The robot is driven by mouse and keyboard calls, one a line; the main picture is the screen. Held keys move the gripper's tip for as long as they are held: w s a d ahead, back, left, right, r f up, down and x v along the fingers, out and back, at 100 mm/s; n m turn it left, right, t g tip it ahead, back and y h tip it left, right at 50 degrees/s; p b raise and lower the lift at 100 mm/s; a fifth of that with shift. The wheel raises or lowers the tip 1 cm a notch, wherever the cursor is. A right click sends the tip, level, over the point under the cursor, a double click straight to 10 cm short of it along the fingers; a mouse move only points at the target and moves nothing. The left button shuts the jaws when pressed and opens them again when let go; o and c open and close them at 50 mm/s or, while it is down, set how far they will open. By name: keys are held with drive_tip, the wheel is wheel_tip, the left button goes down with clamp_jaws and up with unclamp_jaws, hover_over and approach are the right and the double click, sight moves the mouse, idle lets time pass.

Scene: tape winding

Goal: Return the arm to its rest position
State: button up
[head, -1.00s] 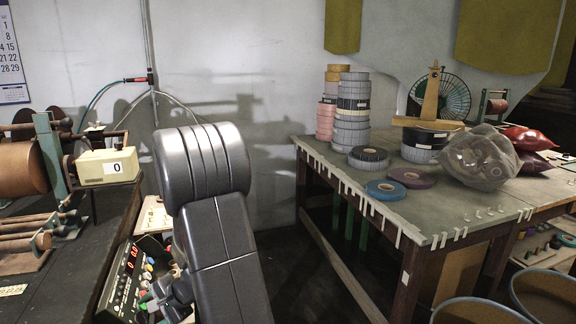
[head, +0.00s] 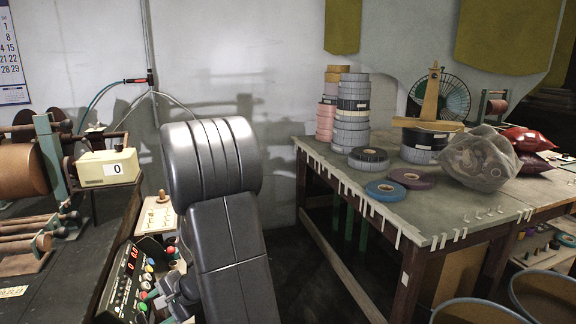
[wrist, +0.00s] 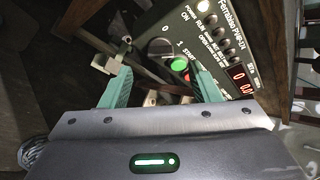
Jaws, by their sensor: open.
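My arm stands in the middle of the head view, with its dark grey elbow raised and the forearm reaching down. My gripper (wrist: 162,82) shows in the wrist view with its two green fingers apart and nothing between them. In the head view the gripper (head: 160,301) is low, beside the black control panel (head: 122,285), and partly hidden by my arm. The panel also fills the upper right of the wrist view (wrist: 212,48), with a green button, a black knob and a red display. I cannot tell whether a finger touches it.
A dark bench (head: 75,262) with a winding machine and a counter box (head: 107,168) is on the left. A table (head: 455,205) with stacked tape rolls (head: 352,108) and a bagged bundle (head: 478,158) is on the right. Dark floor lies between them.

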drive_tip(key=x, duration=0.5)
drive_tip(key=shift+a+f+b, duration=0.2)
drive_tip(key=shift+f+b, duration=0.1)
drive_tip(key=shift+b, duration=0.1)
drive_tip(key=shift+f+b, duration=0.1)
drive_tip(key=shift+b, duration=0.55)
drive_tip(key=shift+d+n+b, duration=0.2)
drive_tip(key=shift+n+b, duration=0.2)
drive_tip(key=n+y+b, duration=0.1)
drive_tip(key=n+b, duration=0.1)
drive_tip(key=b, duration=0.1)
drive_tip(key=n+y+b, duration=0.1)
drive_tip(key=n+b, duration=0.1)
drive_tip(key=b, duration=0.2)
drive_tip(key=shift+d+f+n+t+b, duration=0.1)
drive_tip(key=shift+f+n+t+b, duration=0.05)
drive_tip(key=shift+n+t+b, duration=0.2)
drive_tip(key=n+y+b, duration=0.1)
drive_tip(key=n+b, duration=0.2)
drive_tip(key=n, duration=0.1)
drive_tip(key=shift+d+y, duration=0.1)
drive_tip(key=shift+y, duration=0.3)
drive_tip(key=n+g+y+b, duration=0.1)
drive_tip(key=n+b, duration=0.1)
drive_tip(key=n, duration=0.2)
drive_tip(key=shift+w+f, duration=0.1)
drive_tip(key=p, duration=0.1)
approach(147, 319)
drive_tip(key=shift+x, duration=1)
